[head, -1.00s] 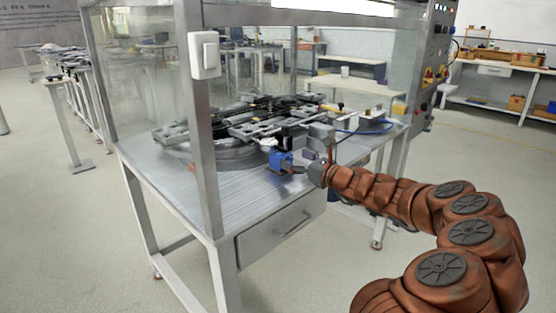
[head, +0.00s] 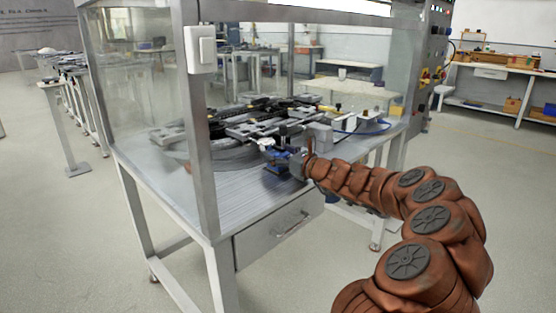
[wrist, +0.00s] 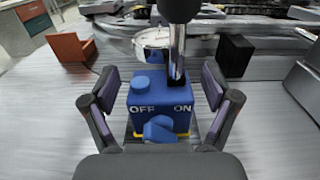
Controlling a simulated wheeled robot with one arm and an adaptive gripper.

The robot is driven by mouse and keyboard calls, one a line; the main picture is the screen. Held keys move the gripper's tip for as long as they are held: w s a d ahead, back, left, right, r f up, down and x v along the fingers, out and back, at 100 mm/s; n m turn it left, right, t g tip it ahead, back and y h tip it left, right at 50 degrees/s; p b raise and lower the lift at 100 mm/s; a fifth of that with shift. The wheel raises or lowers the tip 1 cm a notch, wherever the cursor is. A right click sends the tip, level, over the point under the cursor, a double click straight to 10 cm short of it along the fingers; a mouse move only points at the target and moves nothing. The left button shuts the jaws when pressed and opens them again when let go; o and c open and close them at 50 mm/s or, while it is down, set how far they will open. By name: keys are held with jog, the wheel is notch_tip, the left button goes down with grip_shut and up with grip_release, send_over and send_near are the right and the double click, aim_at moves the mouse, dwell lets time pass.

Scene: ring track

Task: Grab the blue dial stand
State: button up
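The blue dial stand (wrist: 160,103) stands upright in the middle of the wrist view. It has a blue base marked OFF and ON, a blue knob in front, a metal post and a round dial (wrist: 152,38) behind. My gripper (wrist: 160,84) is open, with one finger on each side of the base. Gaps show between the fingers and the base. In the head view, the blue base (head: 274,167) shows near the table's front edge, with my gripper (head: 286,162) reaching it from the right. The gripper partly hides the stand there.
A ring track (head: 235,154) with several grey carriages lies behind the stand on the metal table (head: 205,197). An orange block (wrist: 72,47) and a black block (wrist: 235,55) stand beyond the fingers. A metal frame post (head: 203,150) rises at the table's front left.

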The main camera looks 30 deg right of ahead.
grip_shut()
dwell(0.5)
jog(key=shift+r, duration=0.1)
